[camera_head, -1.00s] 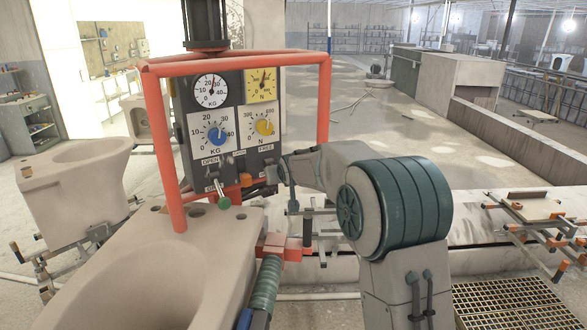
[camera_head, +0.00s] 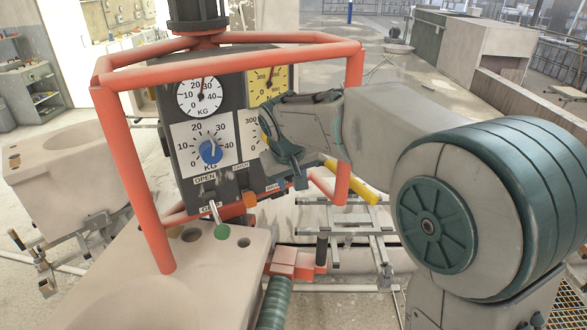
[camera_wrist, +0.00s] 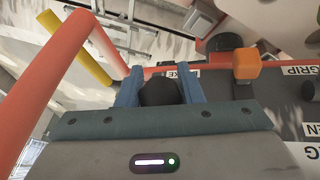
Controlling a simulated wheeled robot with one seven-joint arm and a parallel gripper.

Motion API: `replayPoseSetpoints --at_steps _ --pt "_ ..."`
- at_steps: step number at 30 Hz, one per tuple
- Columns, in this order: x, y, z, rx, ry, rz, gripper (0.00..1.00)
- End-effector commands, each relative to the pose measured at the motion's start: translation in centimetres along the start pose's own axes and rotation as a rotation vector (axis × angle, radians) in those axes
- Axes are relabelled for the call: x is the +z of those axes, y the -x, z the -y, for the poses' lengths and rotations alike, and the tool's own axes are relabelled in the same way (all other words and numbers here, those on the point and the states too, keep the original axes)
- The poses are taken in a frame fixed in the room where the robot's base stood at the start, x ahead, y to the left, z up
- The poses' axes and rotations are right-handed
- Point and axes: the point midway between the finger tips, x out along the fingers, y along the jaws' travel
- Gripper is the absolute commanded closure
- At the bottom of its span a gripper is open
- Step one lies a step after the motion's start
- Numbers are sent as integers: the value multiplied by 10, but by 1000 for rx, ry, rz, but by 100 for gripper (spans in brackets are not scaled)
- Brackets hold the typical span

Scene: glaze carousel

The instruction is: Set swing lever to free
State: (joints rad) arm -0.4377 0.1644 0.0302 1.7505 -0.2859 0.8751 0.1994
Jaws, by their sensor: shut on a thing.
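The dark control panel (camera_head: 221,180) stands inside a red tubular frame. My gripper (camera_head: 292,180) is at the panel's lower right in the head view and hides the FREE label area there. In the wrist view my gripper (camera_wrist: 160,88) has its two blue fingers on either side of a black knob (camera_wrist: 160,93), shut on it. The knob appears to be the swing lever's end, beside a label ending in "KE" (camera_wrist: 184,72). The lever's shaft and exact position are hidden. It does not show in the head view.
An orange-knobbed lever (camera_wrist: 246,65) is close beside, near the GRIP label (camera_wrist: 298,70). A green-knobbed lever (camera_head: 222,231) hangs at the panel's left. The red frame (camera_head: 352,120) passes close to my gripper. A yellow bar (camera_head: 352,183) juts out behind it. A pale ceramic piece (camera_head: 140,290) is below.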

Motion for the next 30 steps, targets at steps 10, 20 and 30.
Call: replayPoseSetpoints --at_steps 10,20,30 --pt "4 2 1 2 2 16 100" --pt "4 2 0 3 0 16 45" --pt "3 12 -1 3 -1 12 45"
